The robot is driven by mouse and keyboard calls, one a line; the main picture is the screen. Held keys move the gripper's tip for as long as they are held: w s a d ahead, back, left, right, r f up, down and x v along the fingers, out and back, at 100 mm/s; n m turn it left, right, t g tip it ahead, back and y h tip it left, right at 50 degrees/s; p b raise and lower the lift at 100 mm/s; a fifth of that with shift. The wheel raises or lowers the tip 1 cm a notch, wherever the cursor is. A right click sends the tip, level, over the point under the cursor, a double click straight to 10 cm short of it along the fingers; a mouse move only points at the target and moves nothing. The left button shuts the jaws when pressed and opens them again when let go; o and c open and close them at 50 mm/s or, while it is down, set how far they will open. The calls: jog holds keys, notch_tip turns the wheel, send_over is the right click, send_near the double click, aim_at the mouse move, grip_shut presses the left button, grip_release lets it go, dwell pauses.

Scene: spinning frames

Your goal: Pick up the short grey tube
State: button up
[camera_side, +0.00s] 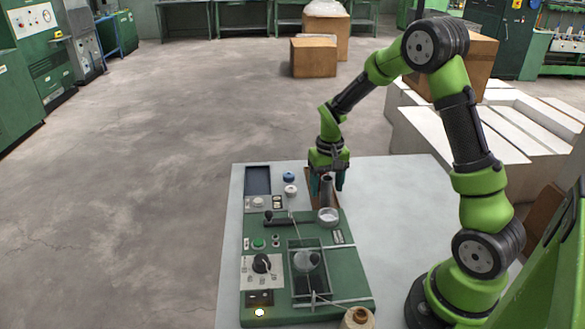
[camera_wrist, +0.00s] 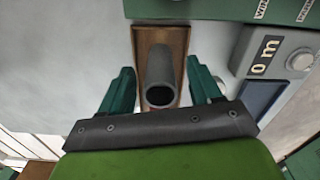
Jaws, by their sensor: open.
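The short grey tube (camera_wrist: 160,72) lies in a narrow brown tray (camera_wrist: 177,40) in the wrist view, its open end facing my gripper. My gripper (camera_wrist: 162,88) is open, with one green finger on each side of the tube and a visible gap to both. In the side view my gripper (camera_side: 328,190) points down over the back of the white table, at the brown tray (camera_side: 309,189). The grey tube (camera_side: 326,187) shows there between the fingers, partly hidden by them.
A green machine panel (camera_side: 345,260) with knobs, a lever and a glass-like box stands in front of my gripper. A round metal cup (camera_side: 328,216) sits close by. A thread cone (camera_side: 357,318) is at the front edge. The table's right part (camera_side: 400,215) is clear.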

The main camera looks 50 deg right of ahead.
jog(key=shift+f, duration=0.8)
jog(key=c, duration=1.1)
jog(key=shift+r, duration=0.2)
